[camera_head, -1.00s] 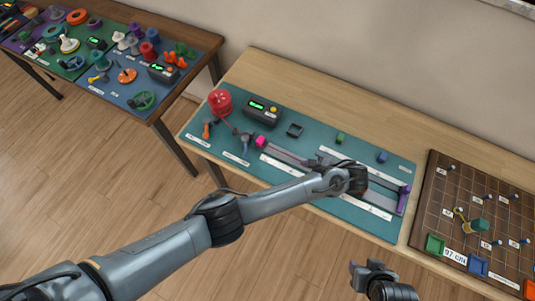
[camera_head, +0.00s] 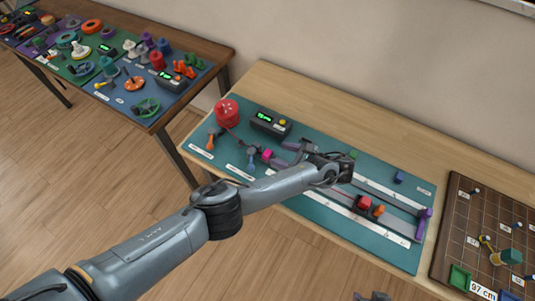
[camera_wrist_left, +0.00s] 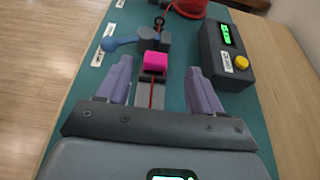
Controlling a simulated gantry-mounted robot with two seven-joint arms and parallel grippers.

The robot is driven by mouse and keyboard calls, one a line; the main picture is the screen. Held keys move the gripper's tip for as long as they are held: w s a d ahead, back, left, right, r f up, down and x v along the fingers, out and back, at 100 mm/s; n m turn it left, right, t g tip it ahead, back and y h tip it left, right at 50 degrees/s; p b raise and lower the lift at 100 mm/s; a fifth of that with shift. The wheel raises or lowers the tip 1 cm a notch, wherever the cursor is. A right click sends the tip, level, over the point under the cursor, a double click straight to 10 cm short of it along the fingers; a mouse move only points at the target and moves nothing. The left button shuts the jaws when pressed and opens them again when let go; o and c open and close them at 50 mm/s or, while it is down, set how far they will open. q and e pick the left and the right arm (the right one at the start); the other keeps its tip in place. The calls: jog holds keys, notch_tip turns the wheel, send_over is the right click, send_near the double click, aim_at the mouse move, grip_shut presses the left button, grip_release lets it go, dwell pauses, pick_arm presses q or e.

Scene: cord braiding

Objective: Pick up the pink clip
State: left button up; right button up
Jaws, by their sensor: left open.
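The pink clip (camera_head: 267,154) sits on a grey rail near the left end of the teal mat (camera_head: 325,227). In the left wrist view the pink clip (camera_wrist_left: 155,62) is a small bright block with a red cord running from it. My left gripper (camera_head: 282,154) is open, its two purple fingers pointing toward the clip. In the left wrist view, the fingers of the left gripper (camera_wrist_left: 158,78) stand apart on either side of the rail, with the clip between and just beyond the tips. Only the tip of my right gripper (camera_head: 372,296) shows at the bottom edge.
A red spool (camera_head: 227,111) and a box with a green display (camera_head: 270,124) stand behind the clip. A blue-handled lever (camera_wrist_left: 122,43) is close left of it. A red block (camera_head: 364,202) and an orange piece (camera_head: 378,210) sit farther along the rail.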

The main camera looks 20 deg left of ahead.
aim_at(269, 154)
pick_arm(q)
jog(key=a+f, duration=0.1)
jog(key=a+f+b, duration=0.1)
jog(key=a, duration=0.1)
jog(key=shift+a+f, duration=0.25)
jog(key=shift+a, duration=0.05)
jog(key=shift+w+a+b, duration=0.1)
jog(key=shift+a+b, duration=0.25)
jog(key=shift+a, duration=0.05)
jog(key=shift+c, duration=0.5)
jog(key=c, duration=1)
